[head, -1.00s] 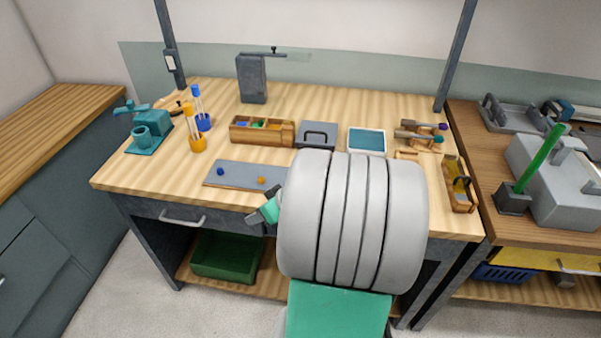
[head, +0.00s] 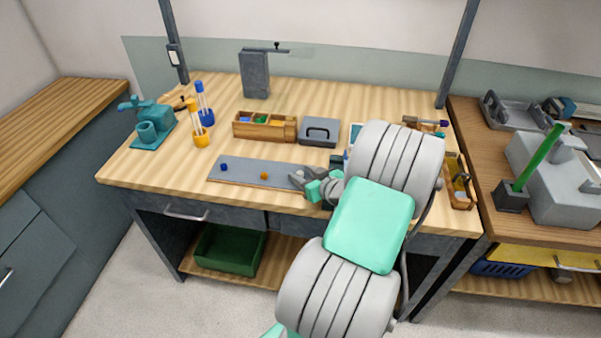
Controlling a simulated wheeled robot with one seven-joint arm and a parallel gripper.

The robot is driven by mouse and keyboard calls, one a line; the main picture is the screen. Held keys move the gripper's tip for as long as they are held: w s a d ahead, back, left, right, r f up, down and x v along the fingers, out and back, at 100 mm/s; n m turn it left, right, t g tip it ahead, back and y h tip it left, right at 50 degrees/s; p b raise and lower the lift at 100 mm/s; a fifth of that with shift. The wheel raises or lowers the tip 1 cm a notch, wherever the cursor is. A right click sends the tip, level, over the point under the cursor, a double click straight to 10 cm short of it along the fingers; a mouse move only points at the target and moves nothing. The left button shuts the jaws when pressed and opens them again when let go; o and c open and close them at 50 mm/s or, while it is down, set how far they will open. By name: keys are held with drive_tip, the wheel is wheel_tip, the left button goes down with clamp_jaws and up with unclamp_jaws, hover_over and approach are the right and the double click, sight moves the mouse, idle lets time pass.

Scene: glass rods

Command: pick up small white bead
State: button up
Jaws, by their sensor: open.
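I cannot make out a small white bead in the head view. A grey mat (head: 243,174) lies near the bench's front edge. It bears a dark blue bead (head: 224,167) at its left and an orange bead (head: 264,175) near its middle. My gripper (head: 297,178) is open at the mat's right end, to the right of the orange bead. My gripper and arm hide the right end of the mat and the bench behind them.
A wooden compartment box (head: 264,137) and a grey box with a handle (head: 319,133) stand behind the mat. Blue (head: 206,118) and orange (head: 200,139) holders with rods stand at the left. A teal device (head: 152,133) is further left. Bare wood lies between them.

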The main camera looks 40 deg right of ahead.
drive_tip(key=shift+c, duration=0.3)
clamp_jaws()
idle(0.3)
